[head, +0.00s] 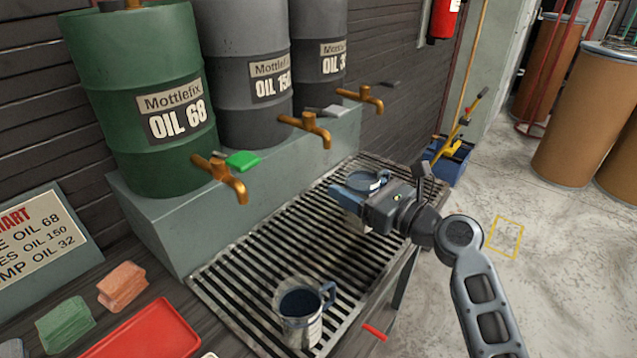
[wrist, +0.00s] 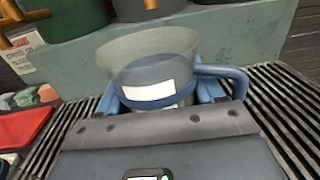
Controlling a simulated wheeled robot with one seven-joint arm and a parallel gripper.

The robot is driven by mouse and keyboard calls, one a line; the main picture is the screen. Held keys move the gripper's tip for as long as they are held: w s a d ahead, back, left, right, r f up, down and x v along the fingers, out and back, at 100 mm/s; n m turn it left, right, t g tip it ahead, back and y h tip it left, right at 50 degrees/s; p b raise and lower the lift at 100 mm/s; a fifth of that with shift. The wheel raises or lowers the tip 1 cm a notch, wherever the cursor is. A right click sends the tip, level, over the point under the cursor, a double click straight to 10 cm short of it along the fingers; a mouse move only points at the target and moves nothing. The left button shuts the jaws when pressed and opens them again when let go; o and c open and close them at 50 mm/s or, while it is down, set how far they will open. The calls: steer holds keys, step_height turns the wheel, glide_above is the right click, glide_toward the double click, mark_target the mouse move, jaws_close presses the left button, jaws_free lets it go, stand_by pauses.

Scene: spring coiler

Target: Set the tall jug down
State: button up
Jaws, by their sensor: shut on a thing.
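My gripper (head: 362,200) is shut on a jug, taken to be the tall jug (head: 357,226), at the far right part of the slatted grate (head: 240,285). The jug is upright, with a flared clear top and a blue band and handle. In the wrist view the held jug (wrist: 150,65) sits between the blue fingers with a white label facing me. The gripper hides much of its body in the head view. I cannot tell whether its base touches the slats.
Another jug (head: 302,318), with dark liquid, stands at the grate's near end. Three oil drums with brass taps (head: 222,180) stand behind on a ledge. A red tray (head: 145,335) and sponges (head: 122,287) lie at left. The grate's middle is clear.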

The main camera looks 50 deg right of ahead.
steer(key=shift+w+d+f, duration=0.1)
steer(key=shift+w+f, duration=0.5)
steer(key=shift+w, duration=0.9)
steer(key=shift+w+d+f, duration=0.1)
steer(key=shift+w+f, duration=0.45)
steer(key=shift+w, duration=0.9)
steer(key=shift+w+d+f, duration=0.1)
steer(key=shift+w+f, duration=0.5)
steer(key=shift+w, duration=0.9)
steer(key=shift+f+b, duration=0.2)
steer(key=shift+b, duration=0.15)
steer(key=o, duration=1.3)
steer(key=shift+c, duration=0.2)
steer(key=shift+r, duration=0.15)
steer(key=s, duration=1.2)
steer(key=shift+a+b, duration=0.3)
steer(key=shift+b, duration=0.05)
